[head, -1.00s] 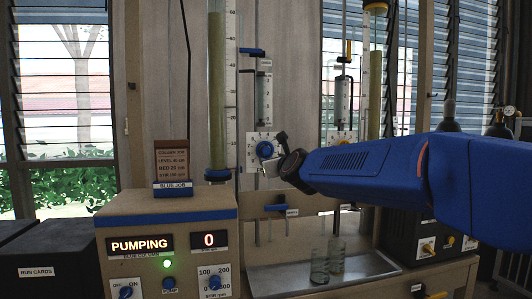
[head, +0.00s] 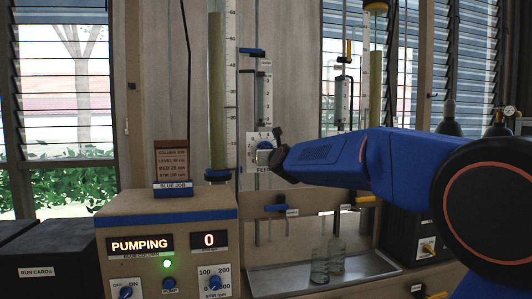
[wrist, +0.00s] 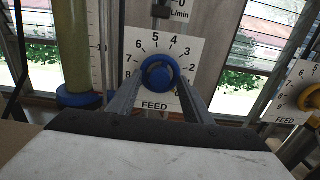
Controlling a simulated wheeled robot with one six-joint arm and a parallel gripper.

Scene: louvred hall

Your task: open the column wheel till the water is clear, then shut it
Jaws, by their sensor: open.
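The blue feed wheel (wrist: 158,76) sits on a white dial plate (wrist: 165,50) numbered and marked FEED. In the wrist view my gripper (wrist: 161,84) has its two fingers on either side of the wheel, open; I cannot tell if they touch it. In the head view my gripper (head: 266,157) is in front of the dial plate (head: 253,142) and mostly hides the wheel. The tall glass column (head: 217,95) left of it holds cloudy olive-green water nearly to its visible top. Its blue foot (wrist: 78,96) shows in the wrist view.
The control box (head: 165,240) reads PUMPING and 0, with a green lamp lit. A job card (head: 171,160) stands on it. A second column (head: 376,95) and a yellow feed wheel (wrist: 312,97) are to the right. Two glass jars (head: 328,262) stand in a metal tray below.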

